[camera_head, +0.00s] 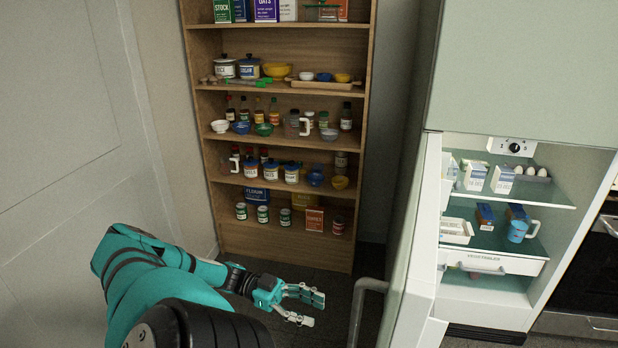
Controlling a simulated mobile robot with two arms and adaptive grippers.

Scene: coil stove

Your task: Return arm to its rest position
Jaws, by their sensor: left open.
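My left arm (165,270), teal and black, comes in from the lower left and reaches toward the middle. My left gripper (308,307) is at its end, low in front of the wooden shelf's base. Its two pale fingers are spread apart with nothing between them. It is apart from the shelf and from the fridge door. My right gripper is not in the picture.
A wooden shelf (290,241) with cans, jars, bowls and bottles stands behind the gripper. To the right, an open fridge door (412,260) with a grey handle (358,310) is close by. The fridge (490,263) holds cartons, eggs and a blue jug. A pale wall (60,150) is left.

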